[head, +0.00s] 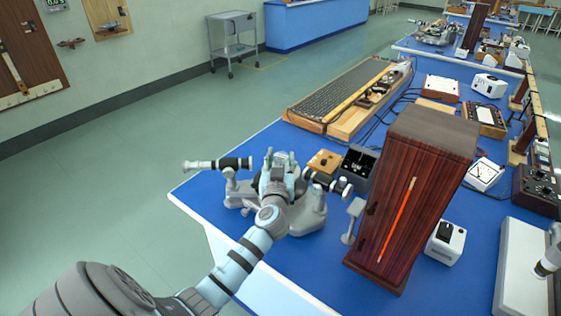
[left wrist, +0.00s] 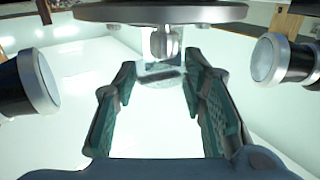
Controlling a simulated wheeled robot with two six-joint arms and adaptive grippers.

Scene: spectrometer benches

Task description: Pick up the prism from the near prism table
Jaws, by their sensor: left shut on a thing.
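My left gripper (head: 275,165) is over the spectrometer (head: 305,218) on the near end of the blue bench. In the left wrist view, its two green-padded fingers (left wrist: 160,85) stand on either side of the clear glass prism (left wrist: 160,70) and are shut on it. The prism sits between the fingertips, close to the round grey prism table (left wrist: 160,13). Whether it still touches the table is unclear. In the head view the gripper hides the prism and most of the table. My right gripper is not in view.
The spectrometer's tubes flank the gripper, a collimator or telescope (head: 215,164) on the left and another (head: 328,183) on the right. A tall dark wooden lamp housing (head: 410,200) with a glowing orange slit stands close to the right. A dark meter box (head: 358,165) is behind.

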